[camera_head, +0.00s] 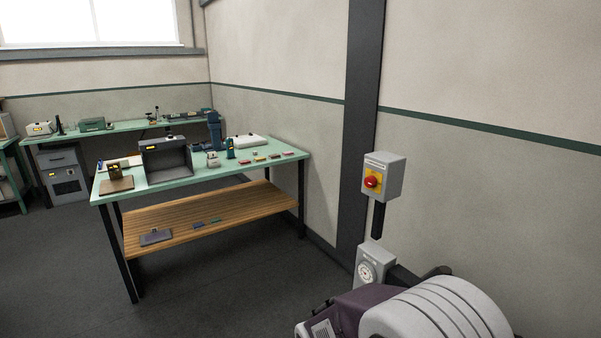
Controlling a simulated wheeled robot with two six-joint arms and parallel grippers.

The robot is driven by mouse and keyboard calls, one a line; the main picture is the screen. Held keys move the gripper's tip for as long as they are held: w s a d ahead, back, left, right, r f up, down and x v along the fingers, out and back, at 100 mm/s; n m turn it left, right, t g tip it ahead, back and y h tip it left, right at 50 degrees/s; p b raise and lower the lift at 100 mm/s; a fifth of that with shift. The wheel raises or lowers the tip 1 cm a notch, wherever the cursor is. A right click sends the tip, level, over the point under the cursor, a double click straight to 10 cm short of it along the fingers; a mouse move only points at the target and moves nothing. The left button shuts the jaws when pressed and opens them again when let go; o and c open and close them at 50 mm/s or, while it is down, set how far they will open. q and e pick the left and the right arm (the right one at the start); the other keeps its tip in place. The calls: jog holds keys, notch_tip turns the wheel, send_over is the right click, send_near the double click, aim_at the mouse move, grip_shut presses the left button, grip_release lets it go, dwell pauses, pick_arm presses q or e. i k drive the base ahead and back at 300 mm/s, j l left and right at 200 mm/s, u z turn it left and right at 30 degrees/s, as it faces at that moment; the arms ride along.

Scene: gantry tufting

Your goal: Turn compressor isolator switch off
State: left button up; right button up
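The knob's exact turn position is too small to tell. Below it, a grey box with a round white dial (366,270) stands next to a machine with a purple body and a light grey ribbed housing (436,312), at the bottom right. Neither of my grippers shows in the head view.
A green-topped workbench (185,188) with a wooden lower shelf (250,207) stands left of the column, carrying small items. Another bench (95,132) runs along the back wall. The dark floor (225,280) is clear in front of the workbench. The purple and grey machine stands below the switch.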

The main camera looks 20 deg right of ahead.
aim_at(370, 182)
jog(key=i+j+z, duration=0.1)
jog(key=i+z, duration=0.15)
jog(key=i, duration=0.3)
jog(key=i+j+z, duration=0.3)
jog(key=i, duration=0.2)
jog(key=i+j+z, duration=0.25)
jog(key=i, duration=0.3)
jog(key=i+j+z, duration=0.8)
jog(key=j+z, duration=0.15)
jog(key=z, duration=0.15)
jog(key=i+j+z, duration=0.15)
jog(key=j+z, duration=0.2)
jog(key=j, duration=0.15)
